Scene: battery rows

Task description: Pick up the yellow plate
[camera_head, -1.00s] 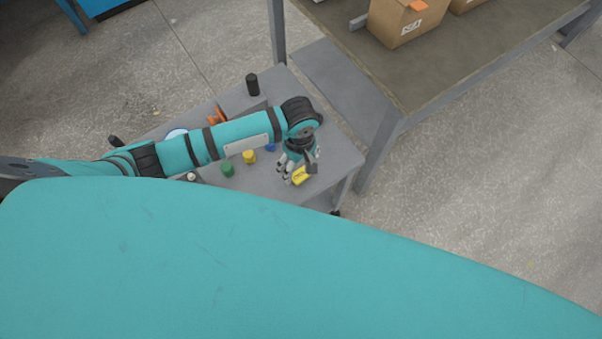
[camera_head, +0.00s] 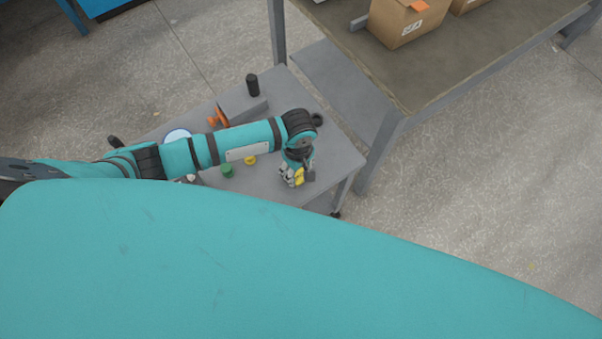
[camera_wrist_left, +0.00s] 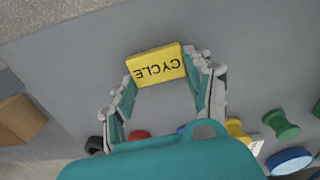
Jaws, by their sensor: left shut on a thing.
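The yellow plate (camera_wrist_left: 156,64) is a small flat block with the word CYCLE in black, upside down in the left wrist view. It sits between the fingers of my left gripper (camera_wrist_left: 165,74), which is shut on it. In the head view the yellow plate (camera_head: 299,177) shows partly, beside the fingers of my left gripper (camera_head: 293,175), near the front right edge of the grey cart top. I cannot tell whether the plate touches the cart top. My right gripper is not in view.
The grey cart (camera_head: 336,154) also bears a green spool (camera_head: 228,170), a yellow spool (camera_head: 250,160), a black cylinder (camera_head: 253,85), an orange item (camera_head: 218,117) and a white-blue disc (camera_head: 178,135). A workbench (camera_head: 420,85) with a cardboard box (camera_head: 408,22) stands at the right.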

